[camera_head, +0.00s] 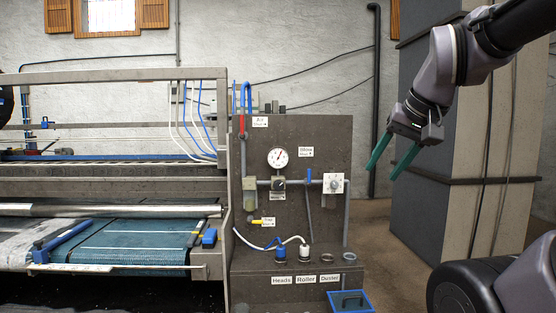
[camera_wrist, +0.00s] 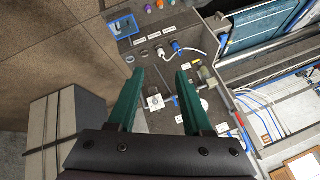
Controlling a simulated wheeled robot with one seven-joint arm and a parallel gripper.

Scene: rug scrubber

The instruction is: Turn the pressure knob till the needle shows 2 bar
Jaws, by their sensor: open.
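A round white pressure gauge (camera_head: 278,158) is on the dark upright panel (camera_head: 318,135); its needle is too small to read surely. Just below it, on the horizontal pipe, is a dark knob (camera_head: 278,185), which looks like the pressure knob. A white square plate with a round dial (camera_head: 334,183) is further right on the same pipe; it also shows between the fingers in the wrist view (camera_wrist: 155,102). My gripper (camera_head: 381,172) is open and empty, right of the panel, apart from every knob. In the wrist view its green fingers (camera_wrist: 160,74) partly cover the panel fittings.
A blue lever (camera_head: 308,175) stands between knob and dial. A red-handled valve (camera_head: 242,124) and a yellow-handled valve (camera_head: 263,221) are on the left. Hose fittings (camera_head: 305,252) and a blue-rimmed bin (camera_head: 350,301) are below. A tall wrapped block (camera_head: 430,130) stands at right.

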